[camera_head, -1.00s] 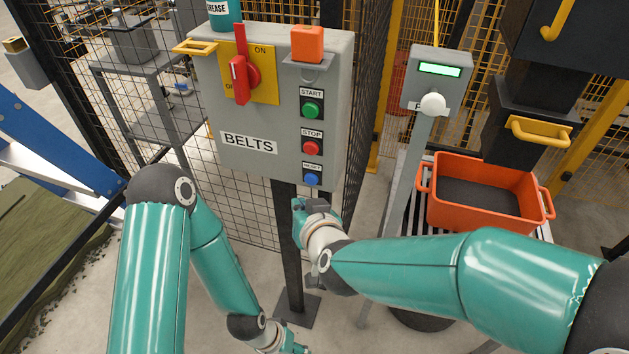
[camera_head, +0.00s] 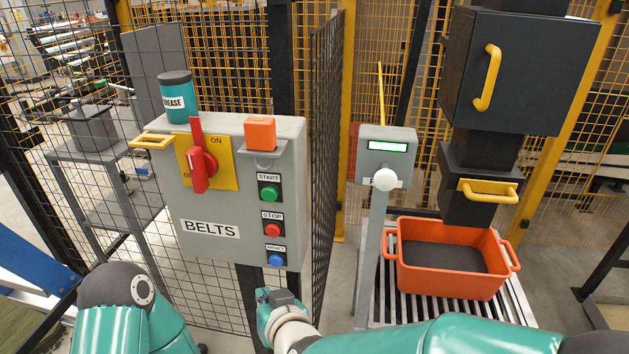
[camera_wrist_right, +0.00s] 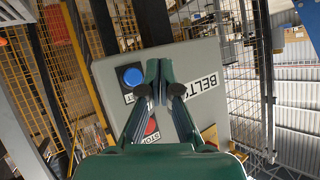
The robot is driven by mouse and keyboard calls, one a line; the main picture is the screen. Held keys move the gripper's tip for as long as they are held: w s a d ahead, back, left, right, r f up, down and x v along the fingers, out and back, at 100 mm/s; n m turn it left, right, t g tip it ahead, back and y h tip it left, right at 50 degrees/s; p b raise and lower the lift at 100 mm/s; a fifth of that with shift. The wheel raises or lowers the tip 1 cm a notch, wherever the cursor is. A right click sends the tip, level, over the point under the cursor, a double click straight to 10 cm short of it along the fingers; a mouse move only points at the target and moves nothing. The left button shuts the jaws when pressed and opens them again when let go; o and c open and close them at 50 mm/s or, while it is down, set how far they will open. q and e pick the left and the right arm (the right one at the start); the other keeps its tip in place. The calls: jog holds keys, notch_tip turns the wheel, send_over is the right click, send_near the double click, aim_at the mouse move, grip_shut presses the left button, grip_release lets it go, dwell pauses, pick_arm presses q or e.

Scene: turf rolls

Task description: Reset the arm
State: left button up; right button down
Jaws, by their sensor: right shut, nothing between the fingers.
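My right gripper (camera_head: 266,297) is just below the grey BELTS control box (camera_head: 190,205) in the head view, seen mostly from behind. In the right wrist view my right gripper (camera_wrist_right: 162,80) is shut and empty, its tips together in front of the box (camera_wrist_right: 200,65). The blue RESET button (camera_head: 276,259) is low on the box, above the gripper. In the wrist view the blue button (camera_wrist_right: 132,77) lies just left of the tips, uncovered. Contact cannot be told. My left arm shows at the lower left; its gripper is out of frame.
The box carries a green START button (camera_head: 269,193), a red STOP button (camera_head: 272,229), a red switch (camera_head: 201,165), an orange block (camera_head: 260,133) and a grease can (camera_head: 178,98). A grey post with a screen (camera_head: 388,146) and an orange bin (camera_head: 440,282) stand to the right.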

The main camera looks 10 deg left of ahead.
jog(key=w+d+f+m+h+p, duration=0.1)
jog(key=w+d+f, duration=0.15)
jog(key=d, duration=0.25)
jog(key=w+d+f+m+g+h+p, duration=0.1)
jog(key=d+f, duration=0.2)
jog(key=d, duration=0.1)
jog(key=w+d+f+m+h+p, duration=0.1)
jog(key=w+d+f+h, duration=0.15)
jog(key=d, duration=0.25)
jog(key=s+d+f+m+g+p, duration=0.15)
jog(key=s+d+f, duration=0.25)
jog(key=d+f, duration=0.5)
jog(key=s+d+f+m+g+p, duration=0.1)
jog(key=s+d+f+g+p, duration=0.1)
jog(key=s+d+f+g, duration=0.35)
pick_arm(q)
notch_tip(320, 180, up, 6)
jog(key=shift+r, duration=0.25)
pick_arm(e)
jog(key=s+a+f+m+g+y, duration=0.1)
jog(key=s+f, duration=0.2)
jog(key=s, duration=1)
jog(key=shift+s+a+f, duration=0.2)
jog(key=shift+s+f, duration=0.05)
jog(key=shift+s, duration=0.05)
pick_arm(q)
grip_shut()
dwell(0.4)
